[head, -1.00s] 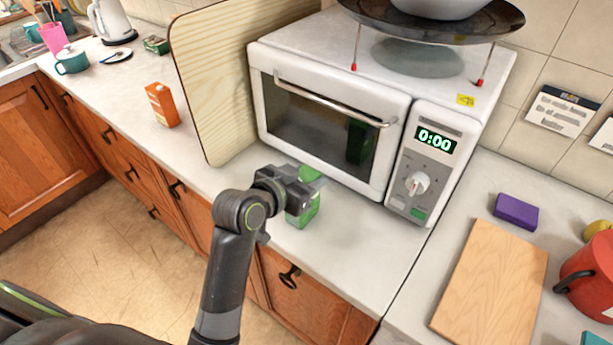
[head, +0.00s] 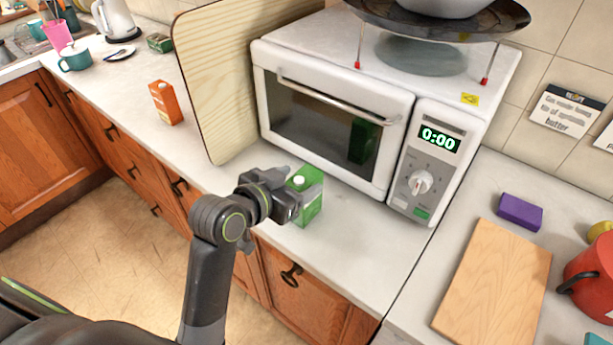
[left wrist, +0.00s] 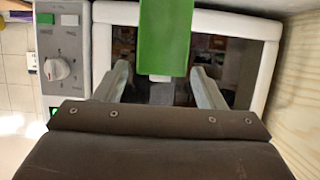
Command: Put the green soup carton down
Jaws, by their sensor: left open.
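The green soup carton (head: 308,196) stands upright on the worktop in front of the microwave (head: 335,133). It also shows in the left wrist view (left wrist: 165,38), upside down in that picture, with its white cap near the gap between the fingers. My left gripper (head: 292,186) is open just left of the carton, close to its upper part. In the left wrist view the two fingers (left wrist: 164,82) are spread wide, and neither visibly touches the carton. My right gripper is not in view.
A wooden board (head: 218,85) leans against the microwave's left side. An orange carton (head: 166,103) stands further left on the worktop. A chopping board (head: 492,287), purple sponge (head: 520,212) and red pot (head: 592,275) are at the right.

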